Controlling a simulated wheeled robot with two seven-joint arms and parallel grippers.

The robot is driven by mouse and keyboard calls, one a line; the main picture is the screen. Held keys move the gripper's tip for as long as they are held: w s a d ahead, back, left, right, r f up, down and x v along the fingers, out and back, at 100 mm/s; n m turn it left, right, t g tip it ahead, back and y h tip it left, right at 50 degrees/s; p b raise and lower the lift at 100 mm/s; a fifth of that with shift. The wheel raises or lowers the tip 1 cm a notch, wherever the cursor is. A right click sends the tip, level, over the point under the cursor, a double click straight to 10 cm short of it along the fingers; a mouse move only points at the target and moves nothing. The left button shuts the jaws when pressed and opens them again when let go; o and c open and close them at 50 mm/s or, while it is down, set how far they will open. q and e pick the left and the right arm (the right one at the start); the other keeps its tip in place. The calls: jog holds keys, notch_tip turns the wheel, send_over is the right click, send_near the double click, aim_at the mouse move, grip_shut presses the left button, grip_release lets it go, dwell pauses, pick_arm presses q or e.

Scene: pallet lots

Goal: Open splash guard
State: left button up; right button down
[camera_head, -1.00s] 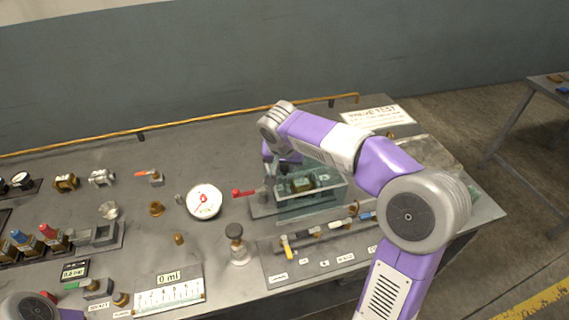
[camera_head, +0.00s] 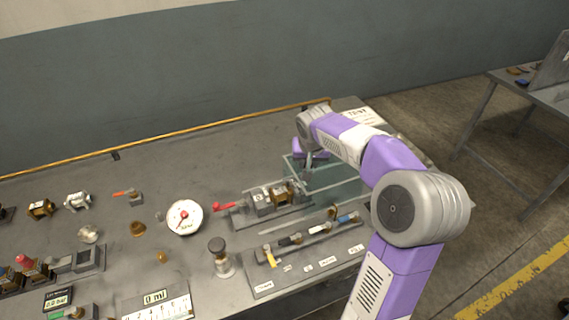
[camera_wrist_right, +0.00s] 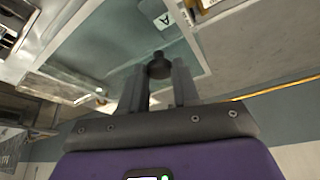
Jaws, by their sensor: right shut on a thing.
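The splash guard (camera_head: 345,170) is a clear, teal-tinted box on the bench. It stands to the right of the valve assembly (camera_head: 272,197) with the red handle, which is uncovered. My right gripper (camera_head: 306,168) is at the guard's left end. In the right wrist view its fingers (camera_wrist_right: 160,88) are shut on the guard's dark round knob (camera_wrist_right: 158,66). The guard's clear panel (camera_wrist_right: 185,52) spreads behind the knob, with a label "A" seen there. My right forearm hides the guard's right part in the head view. My left gripper is out of view.
A round gauge (camera_head: 184,217) and a black-topped plunger (camera_head: 219,257) stand left of the valve. A tray of tools (camera_head: 310,242) lies in front. A brass rail (camera_head: 180,147) runs along the back edge. Another table (camera_head: 520,90) stands at far right.

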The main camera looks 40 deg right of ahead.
aim_at(323, 163)
jog(key=d, duration=0.2)
jog(key=s+d+p, duration=0.1)
jog(key=d, duration=0.2)
jog(key=shift+s+d, duration=0.1)
jog(key=shift+d, duration=0.1)
jog(key=c, duration=0.8)
grip_release()
jog(key=p+v, duration=0.2)
jog(key=v, duration=0.5)
jog(key=shift+r, duration=0.3)
